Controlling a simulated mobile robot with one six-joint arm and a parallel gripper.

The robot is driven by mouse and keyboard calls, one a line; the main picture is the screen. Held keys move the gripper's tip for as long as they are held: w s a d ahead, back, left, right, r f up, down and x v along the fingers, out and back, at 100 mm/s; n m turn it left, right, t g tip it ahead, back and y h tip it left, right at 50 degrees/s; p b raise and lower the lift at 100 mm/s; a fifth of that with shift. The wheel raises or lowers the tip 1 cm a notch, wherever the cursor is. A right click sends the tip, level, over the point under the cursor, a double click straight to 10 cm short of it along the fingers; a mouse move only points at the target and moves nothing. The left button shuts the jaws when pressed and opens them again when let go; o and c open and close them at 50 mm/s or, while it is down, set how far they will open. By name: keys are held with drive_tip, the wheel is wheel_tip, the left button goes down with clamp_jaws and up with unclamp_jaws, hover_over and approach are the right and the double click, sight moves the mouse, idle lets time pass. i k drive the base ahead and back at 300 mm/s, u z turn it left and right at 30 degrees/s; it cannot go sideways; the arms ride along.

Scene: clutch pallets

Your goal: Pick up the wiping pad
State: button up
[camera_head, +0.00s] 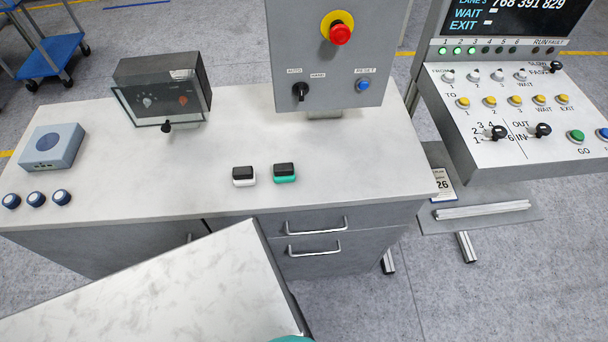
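Two small pad-like blocks with black tops sit side by side near the front edge of the white-topped cabinet (330,180). The left block (244,176) has a white lower layer. The right block (285,173) has a teal-green lower layer. Both lie flat, with a small gap between them. Either could be the wiping pad; I cannot tell which from this view. My gripper is not in view.
A grey control box (330,75) with a red stop button stands behind the blocks. A dark metered box (165,88), a blue-grey device (52,147) and several round knobs stand left. A button console (520,120) is right. A pale marbled surface (170,290) fills the lower left.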

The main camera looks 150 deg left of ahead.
sight(282, 172)
drive_tip(key=z, duration=0.5)
drive_tip(key=k, duration=0.15)
drive_tip(key=u, duration=2.1)
drive_tip(key=k, duration=0.2)
drive_tip(key=u, duration=2.1)
drive_tip(key=k, duration=0.3)
drive_tip(key=u, duration=1.2)
